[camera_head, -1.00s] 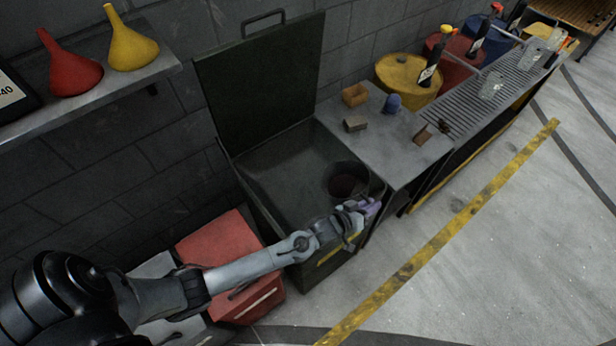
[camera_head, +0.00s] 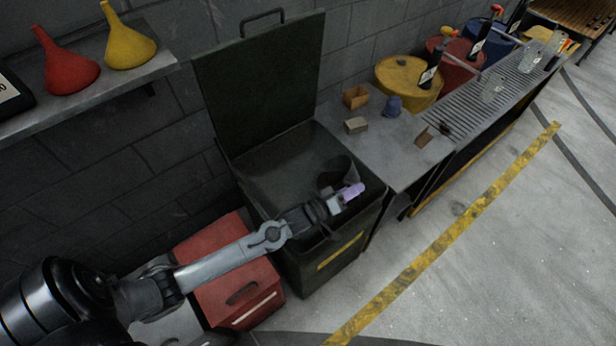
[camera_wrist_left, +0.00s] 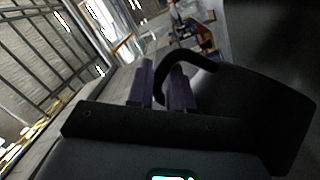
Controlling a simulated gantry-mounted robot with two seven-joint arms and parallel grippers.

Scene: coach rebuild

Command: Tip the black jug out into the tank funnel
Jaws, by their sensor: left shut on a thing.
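The black jug (camera_wrist_left: 268,110) is on the right in the left wrist view. Its curved handle passes between the purple fingers of my left gripper (camera_wrist_left: 162,86), which is shut on it. In the head view my left gripper (camera_head: 346,194) is over the front right part of an open dark tank (camera_head: 275,170) with a raised lid. The jug (camera_head: 336,170) shows there as a dark rounded shape just behind the fingers, apparently tilted. I cannot make out its mouth or contents. No funnel shows clearly in the tank. My right gripper is not in view.
A red funnel (camera_head: 70,72) and a yellow funnel (camera_head: 129,48) stand on a wall shelf. A red box (camera_head: 238,285) is beside the tank. A grey bench (camera_head: 395,150) to its right holds small blocks and a blue item. Yellow, red and blue drums stand behind.

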